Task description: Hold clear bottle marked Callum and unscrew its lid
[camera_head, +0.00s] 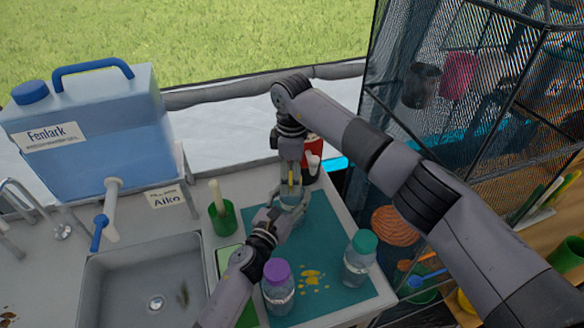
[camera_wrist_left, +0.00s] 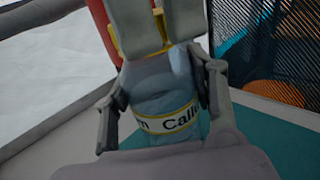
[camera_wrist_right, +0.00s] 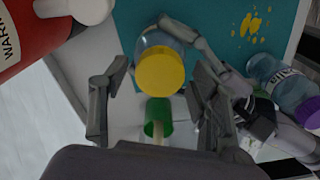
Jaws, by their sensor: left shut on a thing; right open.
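The clear bottle marked Callum (camera_wrist_left: 160,98) stands upright on the teal mat (camera_head: 330,293), with its label facing the left wrist camera. In the head view the bottle (camera_head: 289,203) is mostly hidden by my grippers. My left gripper (camera_head: 284,212) is shut around the bottle's body from the side. Its yellow lid (camera_wrist_right: 160,72) is on the bottle in the right wrist view. My right gripper (camera_head: 291,183) points down from above, open, with its fingers (camera_wrist_right: 158,78) on either side of the lid; contact with the lid cannot be told.
A purple-lidded bottle (camera_head: 278,290) and a teal-lidded bottle (camera_head: 357,260) stand on the mat near yellow spots. A red fire extinguisher (camera_wrist_right: 30,35) is close behind my right gripper. A green cup (camera_head: 222,217), sink (camera_head: 150,290) and blue water container (camera_head: 90,140) are to the left.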

